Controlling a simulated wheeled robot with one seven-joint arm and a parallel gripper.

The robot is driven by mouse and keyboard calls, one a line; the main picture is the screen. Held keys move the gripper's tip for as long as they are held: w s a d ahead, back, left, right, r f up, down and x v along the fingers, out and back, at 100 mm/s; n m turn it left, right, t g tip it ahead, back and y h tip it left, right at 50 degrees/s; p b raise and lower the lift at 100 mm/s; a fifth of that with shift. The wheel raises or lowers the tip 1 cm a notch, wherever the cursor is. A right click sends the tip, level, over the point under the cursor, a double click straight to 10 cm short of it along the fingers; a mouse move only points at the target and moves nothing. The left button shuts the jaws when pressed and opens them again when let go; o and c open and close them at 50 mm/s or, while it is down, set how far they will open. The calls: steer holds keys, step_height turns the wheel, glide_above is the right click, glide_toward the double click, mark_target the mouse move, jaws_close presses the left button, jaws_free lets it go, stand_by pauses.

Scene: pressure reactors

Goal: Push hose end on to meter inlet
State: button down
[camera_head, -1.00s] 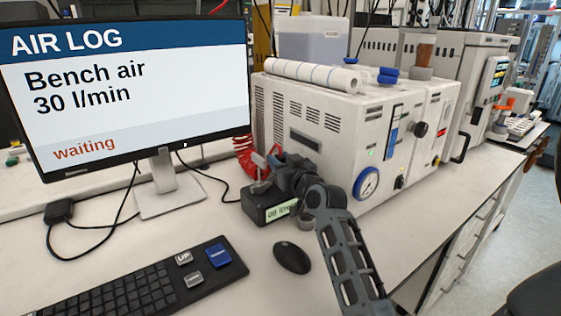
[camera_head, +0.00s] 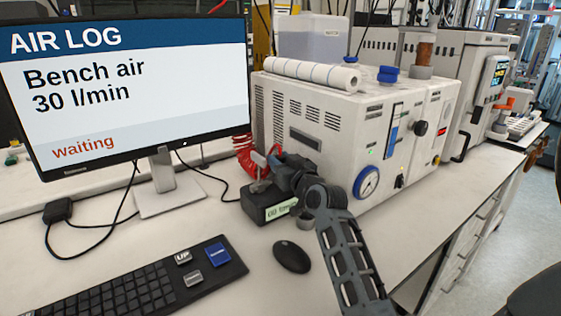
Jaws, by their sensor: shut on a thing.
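The meter is a dark box (camera_head: 262,205) with a small lit green display (camera_head: 281,211), standing on the bench in front of the white reactor unit. A red coiled hose (camera_head: 243,152) hangs behind it, beside the monitor. My gripper (camera_head: 268,163) is at the top of the meter, shut on the red hose end (camera_head: 275,152). My wrist hides much of the hose end and the meter's right side. I cannot tell whether the hose end is seated on the inlet, which is hidden. The display text is too small to read surely.
A monitor (camera_head: 130,80) reads "AIR LOG, Bench air 30 l/min, waiting". A keyboard (camera_head: 130,285) and a black mouse (camera_head: 292,257) lie in front. The white unit (camera_head: 330,130) with a blue-rimmed gauge (camera_head: 366,183) stands close behind my arm.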

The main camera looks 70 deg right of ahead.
steer(key=shift+f+b, duration=0.75)
steer(key=shift+f, duration=0.2)
stand_by(0.9)
steer(key=c, duration=1.1)
jaws_free()
steer(key=o, duration=0.4)
steer(key=shift+r, duration=0.2)
steer(key=o, duration=0.5)
steer(key=shift+o, duration=0.2)
steer(key=shift+r, duration=0.1)
steer(key=shift+r, duration=0.1)
